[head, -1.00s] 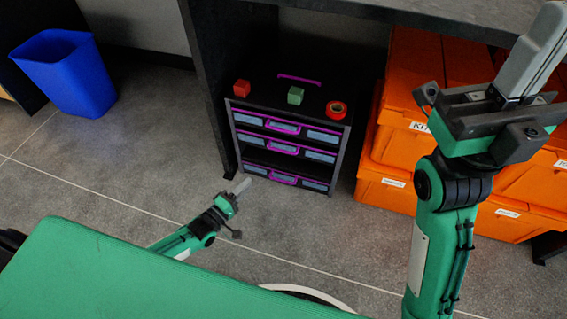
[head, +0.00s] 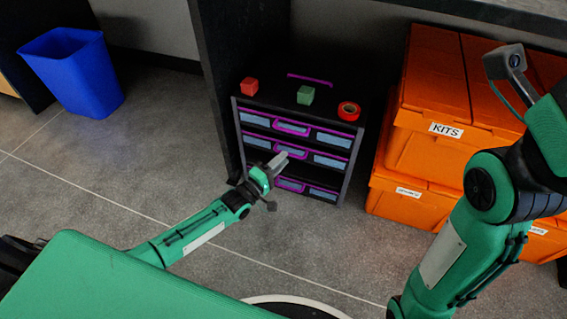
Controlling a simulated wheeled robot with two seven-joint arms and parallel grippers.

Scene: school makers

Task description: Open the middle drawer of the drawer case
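The dark drawer case (head: 352,172) stands on the floor under a table, with several pale blue drawer fronts trimmed in purple. The middle drawer (head: 330,160) looks closed. Its purple handle (head: 294,152) is partly hidden behind my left gripper. My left gripper (head: 281,158) is in front of the case, with its grey fingers pointing up and right at the middle drawer's handle. I cannot tell whether it touches the handle or how far its fingers are apart. My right gripper (head: 503,62) is raised at the upper right, away from the case, seen partly and end-on.
A red block (head: 249,87), a green block (head: 305,95) and a red tape roll (head: 348,111) sit on top of the case. Orange bins (head: 440,155) stack close to its right. A blue waste bin (head: 75,75) stands far left. Floor in front is clear.

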